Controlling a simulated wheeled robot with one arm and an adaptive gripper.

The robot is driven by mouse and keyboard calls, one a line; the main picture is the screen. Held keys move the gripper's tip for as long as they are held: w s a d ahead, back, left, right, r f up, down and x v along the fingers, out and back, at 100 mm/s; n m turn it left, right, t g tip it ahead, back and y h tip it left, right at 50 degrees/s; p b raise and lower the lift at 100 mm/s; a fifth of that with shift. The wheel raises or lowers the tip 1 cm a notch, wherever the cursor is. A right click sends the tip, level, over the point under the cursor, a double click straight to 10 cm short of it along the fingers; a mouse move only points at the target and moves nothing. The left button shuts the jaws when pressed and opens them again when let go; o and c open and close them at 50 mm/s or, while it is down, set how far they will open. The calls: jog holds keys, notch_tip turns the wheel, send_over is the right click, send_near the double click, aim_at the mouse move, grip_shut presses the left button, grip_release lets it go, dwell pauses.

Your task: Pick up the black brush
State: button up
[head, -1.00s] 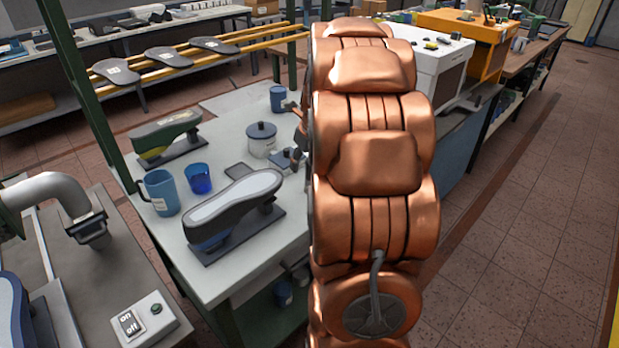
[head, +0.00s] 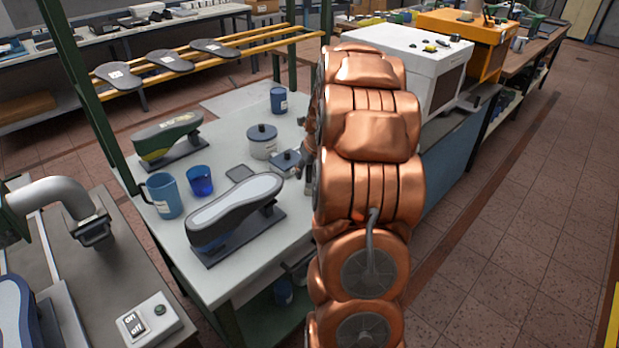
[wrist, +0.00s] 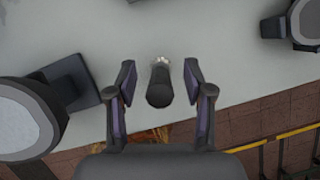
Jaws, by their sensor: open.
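The black brush (wrist: 158,95) shows in the wrist view as a short dark handle with pale bristles at its far end, over the grey table top (wrist: 225,62). My gripper (wrist: 159,72) is open, with one finger on each side of the brush and a visible gap to each. I cannot tell how far the fingertips are above the table. In the head view I cannot make out the brush; my copper-coloured arm covers that part of the table, and only a dark bit of the gripper end shows at the arm's left edge.
On the table are a large shoe last on a stand (head: 235,210), a green-grey one (head: 167,138), a lidded pot (head: 262,142), a blue mug (head: 163,195) and a blue cup (head: 200,181). A white machine (head: 430,65) stands behind my arm. The right floor is clear.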

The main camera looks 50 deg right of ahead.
jog(key=shift+x, duration=0.85)
grip_shut()
